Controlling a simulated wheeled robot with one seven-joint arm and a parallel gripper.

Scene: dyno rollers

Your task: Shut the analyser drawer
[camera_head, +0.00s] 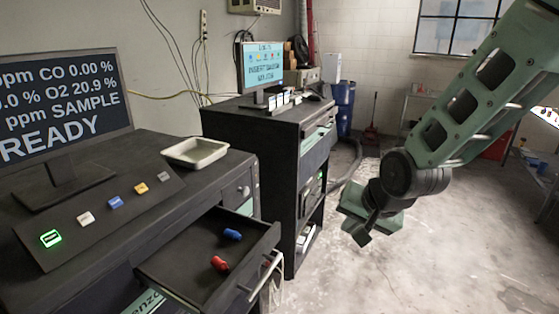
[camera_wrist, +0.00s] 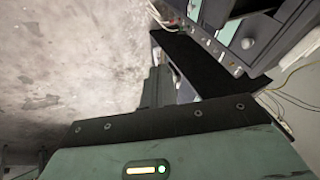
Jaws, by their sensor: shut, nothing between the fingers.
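The analyser drawer (camera_head: 190,262) is pulled out of the dark cabinet at the lower left of the head view. A blue piece (camera_head: 232,234) and a red piece (camera_head: 220,263) lie inside it. A bar handle (camera_head: 262,278) runs along its front. My gripper (camera_head: 361,237) hangs to the right of the drawer, apart from it, over the floor. It is shut and empty. In the wrist view my gripper's dark fingers (camera_wrist: 156,86) point towards dark furniture; I cannot tell there which part is the drawer.
The analyser screen (camera_head: 60,100) reads READY, above a panel with several coloured buttons (camera_head: 115,202). A pale tray (camera_head: 195,152) sits on the cabinet top. A second dark cabinet (camera_head: 280,150) with a monitor stands behind. The concrete floor (camera_head: 400,270) around my gripper is clear.

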